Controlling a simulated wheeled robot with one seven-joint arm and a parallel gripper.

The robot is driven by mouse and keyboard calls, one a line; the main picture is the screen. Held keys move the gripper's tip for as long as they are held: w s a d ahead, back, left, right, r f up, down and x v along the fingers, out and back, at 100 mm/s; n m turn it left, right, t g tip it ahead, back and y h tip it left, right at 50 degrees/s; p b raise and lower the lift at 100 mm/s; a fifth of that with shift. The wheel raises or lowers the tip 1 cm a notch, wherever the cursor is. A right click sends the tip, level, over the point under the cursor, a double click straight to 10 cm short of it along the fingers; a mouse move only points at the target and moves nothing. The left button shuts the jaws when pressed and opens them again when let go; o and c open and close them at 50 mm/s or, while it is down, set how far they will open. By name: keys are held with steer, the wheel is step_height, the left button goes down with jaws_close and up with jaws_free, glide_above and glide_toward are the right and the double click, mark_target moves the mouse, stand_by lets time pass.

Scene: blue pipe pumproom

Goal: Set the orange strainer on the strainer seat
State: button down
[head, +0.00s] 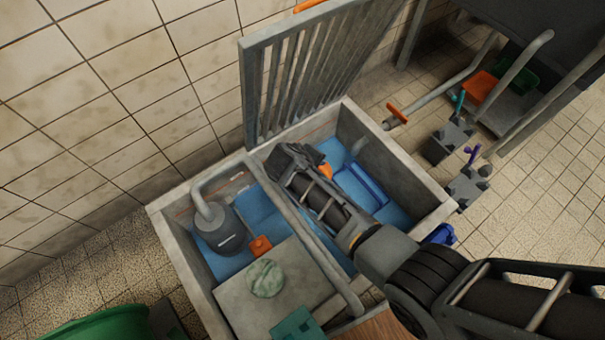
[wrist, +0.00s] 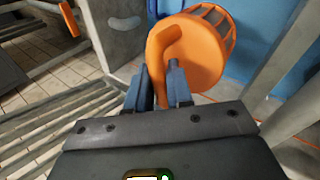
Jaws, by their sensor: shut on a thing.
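The orange strainer (wrist: 205,62), a round basket with slotted sides and a hooked handle, fills the upper middle of the wrist view. My gripper (wrist: 160,84) is shut on its handle. In the head view my gripper (head: 292,165) is over the open concrete pit, near the raised grate, and only a small orange part of the strainer (head: 326,170) shows beside it. The strainer is tilted in the wrist view. I cannot clearly identify the strainer seat; my arm hides part of the pit.
The pit's concrete rim (head: 400,150) surrounds a blue interior. A grey grate (head: 310,70) stands raised at the back. A dark pump (head: 222,232) with a bent pipe is at the left. A concrete slab (head: 240,300) with a round greenish disc (head: 266,278) covers the front.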

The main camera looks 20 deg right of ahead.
steer(key=w+f+n+t+y+b, duration=0.1)
steer(key=w+f+n+b, duration=0.2)
steer(key=f+b, duration=0.7)
steer(key=w+f+n+t+y+b, duration=0.1)
steer(key=w+f+n+b, duration=0.2)
steer(key=f+b, duration=0.8)
step_height(320, 180, down, 3)
steer(key=w, duration=0.2)
steer(key=shift+w+d+t, duration=0.15)
steer(key=shift+w+t, duration=0.25)
steer(key=c, duration=0.9)
jaws_free()
steer(key=s+r+m+g+p, duration=0.1)
steer(key=s+r+m+p, duration=0.1)
steer(key=r+p, duration=0.7)
steer(key=s+r+m+g+h+p, duration=0.1)
steer(key=s+r+m+p, duration=0.2)
steer(key=r+p, duration=0.6)
steer(key=s+r+m+g+h+p, duration=0.1)
steer(key=s+r+m+p, duration=0.1)
steer(key=s+r+p, duration=0.4)
step_height(320, 180, up, 5)
steer(key=shift+f+g+p, duration=0.15)
steer(key=shift+g+p, duration=0.15)
steer(key=shift+p, duration=1.15)
steer(key=shift+m, duration=0.3)
